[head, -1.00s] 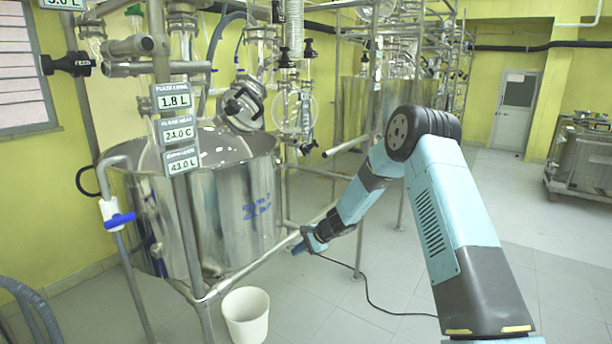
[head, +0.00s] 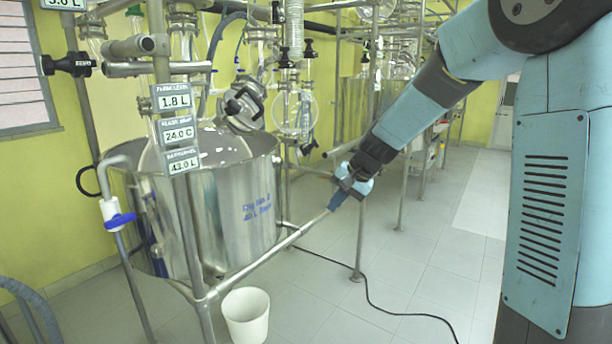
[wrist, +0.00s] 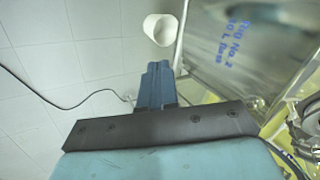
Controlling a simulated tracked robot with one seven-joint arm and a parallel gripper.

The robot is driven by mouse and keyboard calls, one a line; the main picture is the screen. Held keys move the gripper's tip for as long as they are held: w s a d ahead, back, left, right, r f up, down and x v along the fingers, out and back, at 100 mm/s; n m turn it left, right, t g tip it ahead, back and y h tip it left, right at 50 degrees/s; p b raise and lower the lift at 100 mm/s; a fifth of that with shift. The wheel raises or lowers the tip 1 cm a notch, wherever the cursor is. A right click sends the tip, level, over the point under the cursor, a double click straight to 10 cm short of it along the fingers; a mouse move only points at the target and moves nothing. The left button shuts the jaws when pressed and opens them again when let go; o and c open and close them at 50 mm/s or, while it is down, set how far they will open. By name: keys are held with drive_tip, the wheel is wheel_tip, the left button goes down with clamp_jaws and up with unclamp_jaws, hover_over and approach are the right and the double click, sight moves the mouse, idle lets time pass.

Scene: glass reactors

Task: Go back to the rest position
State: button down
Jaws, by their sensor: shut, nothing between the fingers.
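My gripper (head: 338,200) is at the end of my blue and black arm, right of the large steel vessel (head: 235,205) in the head view. It points down and to the left, near the frame's slanted lower rail. In the wrist view the blue fingers (wrist: 155,86) are together, with nothing between them. The vessel's wall with blue writing (wrist: 235,45) shows at the upper right of the wrist view.
A white bucket (head: 246,315) stands on the floor below the vessel; it also shows in the wrist view (wrist: 161,30). Steel frame posts (head: 360,235) stand near my gripper. A valve with a blue handle (head: 120,220) is at left. A black cable (head: 385,312) crosses the open tiled floor.

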drive_tip(key=s+d+r+n+t+h, duration=0.1)
drive_tip(key=s+d+r, duration=0.2)
drive_tip(key=s, duration=0.7)
drive_tip(key=s+d+r+n+h, duration=0.1)
drive_tip(key=s+d+r+h, duration=0.1)
drive_tip(key=s+d, duration=0.5)
drive_tip(key=s+d+r+n+t+h, duration=0.1)
drive_tip(key=s+d+r, duration=0.3)
drive_tip(key=s, duration=0.9)
drive_tip(key=shift+s+d+n+t+h, duration=0.3)
drive_tip(key=shift+s+d+h, duration=0.1)
drive_tip(key=shift+d+h, duration=0.4)
drive_tip(key=c, duration=1.9)
unclamp_jaws()
